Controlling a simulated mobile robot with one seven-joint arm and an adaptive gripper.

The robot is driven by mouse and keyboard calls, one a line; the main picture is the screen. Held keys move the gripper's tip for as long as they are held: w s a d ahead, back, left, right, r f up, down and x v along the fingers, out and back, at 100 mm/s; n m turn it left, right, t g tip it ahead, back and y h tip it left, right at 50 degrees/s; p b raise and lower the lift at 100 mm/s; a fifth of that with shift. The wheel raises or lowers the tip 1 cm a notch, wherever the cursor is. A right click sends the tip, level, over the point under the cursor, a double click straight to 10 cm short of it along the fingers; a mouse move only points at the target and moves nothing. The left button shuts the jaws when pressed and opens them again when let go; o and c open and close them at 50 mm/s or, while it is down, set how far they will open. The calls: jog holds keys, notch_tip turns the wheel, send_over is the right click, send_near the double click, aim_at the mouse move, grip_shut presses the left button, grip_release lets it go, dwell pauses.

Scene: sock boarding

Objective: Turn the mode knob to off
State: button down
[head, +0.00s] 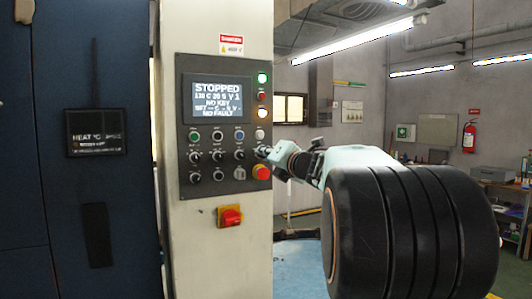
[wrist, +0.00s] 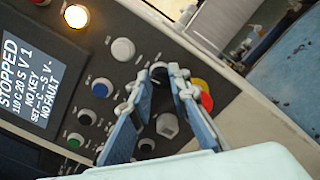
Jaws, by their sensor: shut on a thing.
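The control panel (head: 222,90) is on a pale column, with a lit screen (head: 217,99) reading STOPPED, NO KEY and NO FAULT. My gripper (head: 266,153) reaches in from the right at the right end of the upper knob row. In the wrist view its two fingers (wrist: 157,82) are closed around a dark knob (wrist: 158,70), below the white button (wrist: 122,50). The fingers hide much of this knob, and its pointer is unclear. The knob labels are too small to read, so I cannot tell which is the mode knob.
A red emergency button (head: 262,173) on yellow sits just below my gripper and close to one finger. A grey knob (wrist: 167,125) is also near the fingers. A red-and-yellow switch (head: 230,217) is lower on the column.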

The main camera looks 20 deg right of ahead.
jog(key=shift+m, duration=0.4)
jog(key=shift+f, duration=0.1)
jog(key=c, duration=1.8)
grip_release()
jog(key=shift+s, duration=0.1)
jog(key=s, duration=1.1)
jog(key=shift+s+d, duration=0.25)
jog(key=shift+s, duration=0.15)
